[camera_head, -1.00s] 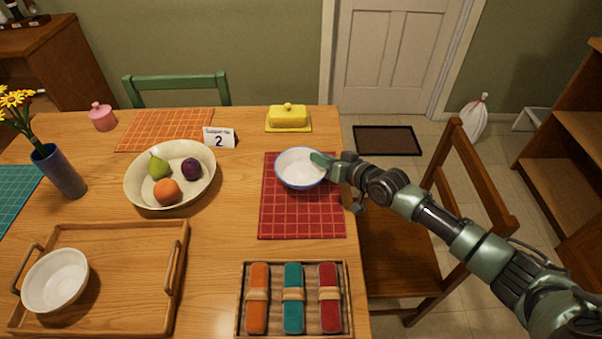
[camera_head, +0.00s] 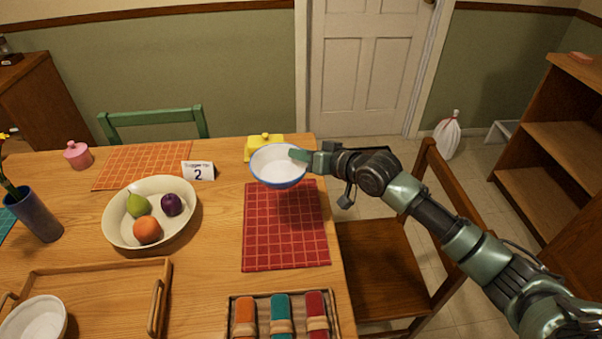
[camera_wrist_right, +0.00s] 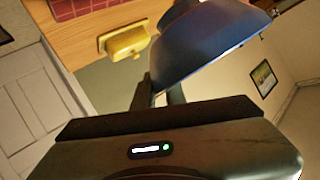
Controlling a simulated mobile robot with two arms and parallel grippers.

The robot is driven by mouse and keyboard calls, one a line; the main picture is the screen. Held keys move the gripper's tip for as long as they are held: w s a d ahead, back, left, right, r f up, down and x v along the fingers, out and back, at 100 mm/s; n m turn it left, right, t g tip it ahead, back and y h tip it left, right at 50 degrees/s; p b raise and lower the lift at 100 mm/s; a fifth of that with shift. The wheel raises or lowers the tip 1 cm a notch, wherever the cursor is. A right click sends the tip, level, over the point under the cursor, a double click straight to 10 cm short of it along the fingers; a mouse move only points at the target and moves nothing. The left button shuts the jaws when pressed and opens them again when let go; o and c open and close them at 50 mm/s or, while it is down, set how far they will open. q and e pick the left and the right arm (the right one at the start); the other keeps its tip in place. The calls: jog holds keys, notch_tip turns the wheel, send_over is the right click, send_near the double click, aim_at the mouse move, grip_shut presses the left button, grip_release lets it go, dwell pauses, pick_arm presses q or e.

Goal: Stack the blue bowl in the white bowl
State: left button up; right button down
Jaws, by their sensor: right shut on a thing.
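The blue bowl (camera_head: 277,172), blue outside and pale inside, is held at its right rim by my right gripper (camera_head: 303,157), which is shut on it. The bowl appears raised above the far end of the red placemat, roughly level. In the right wrist view the blue bowl (camera_wrist_right: 205,45) fills the upper right, in the jaws. The white bowl (camera_head: 35,320) sits on the wooden tray at the lower left of the head view, cut off by the frame edge, and looks empty. My left gripper is not in view.
The wooden tray (camera_head: 110,268) has raised handles. A fruit bowl (camera_head: 112,225), a number card (camera_head: 199,171) and a blue vase (camera_head: 35,215) stand on the table. A yellow butter dish (camera_head: 256,141) is just behind the held bowl. A box of rolled napkins (camera_head: 335,328) is at the front.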

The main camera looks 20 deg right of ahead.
notch_tip(320, 180, up, 7)
jog(key=shift+a+r, duration=0.1)
jog(key=shift+r, duration=0.55)
jog(key=s+r+m+h, duration=0.2)
jog(key=s+r+h, duration=0.1)
jog(key=s, duration=0.4)
jog(key=s+r+m+t+h, duration=0.1)
jog(key=s+r+m+h, duration=0.2)
jog(key=s, duration=0.4)
jog(key=shift+s+r+m+t+h, duration=0.3)
jog(key=shift+s+r, duration=0.05)
jog(key=shift+r, duration=0.55)
